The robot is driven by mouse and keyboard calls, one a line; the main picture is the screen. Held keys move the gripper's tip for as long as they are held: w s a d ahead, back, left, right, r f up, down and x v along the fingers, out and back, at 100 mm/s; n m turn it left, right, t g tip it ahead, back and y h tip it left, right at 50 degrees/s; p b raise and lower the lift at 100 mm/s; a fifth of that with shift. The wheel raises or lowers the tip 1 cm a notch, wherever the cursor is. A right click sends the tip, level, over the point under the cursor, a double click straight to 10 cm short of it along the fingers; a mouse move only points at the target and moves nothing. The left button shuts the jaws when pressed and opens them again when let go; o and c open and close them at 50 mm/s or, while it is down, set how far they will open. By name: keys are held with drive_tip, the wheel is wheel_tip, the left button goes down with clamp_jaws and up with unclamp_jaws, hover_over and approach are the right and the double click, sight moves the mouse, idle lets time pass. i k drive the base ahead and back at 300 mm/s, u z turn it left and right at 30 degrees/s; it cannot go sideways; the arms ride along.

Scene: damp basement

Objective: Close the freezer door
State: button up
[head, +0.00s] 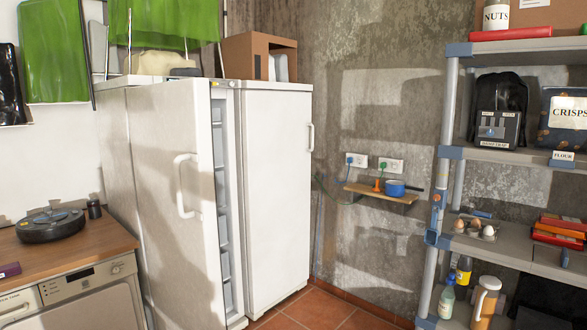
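A tall white freezer stands against the back wall beside a second white cabinet (278,190), whose front is shut. The white freezer door (165,165) stands ajar, angled out towards me. A white vertical handle (186,185) sits on its outer face. A narrow strip of inner shelving (222,170) shows along the right of the door. Most of the inside is hidden behind the door. My gripper is not in view, and nothing is seen touching the door.
A cardboard box (255,57) sits on top of the cabinets. A small wall shelf (380,194) and loaded grey shelving (480,153) stand right. Tiled floor (315,309) shows between.

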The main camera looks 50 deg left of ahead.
sight(171, 123)
drive_tip(key=i, duration=1.45)
drive_tip(key=u, duration=3.55)
drive_tip(key=i, duration=1.5)
drive_tip(key=u, duration=0.4)
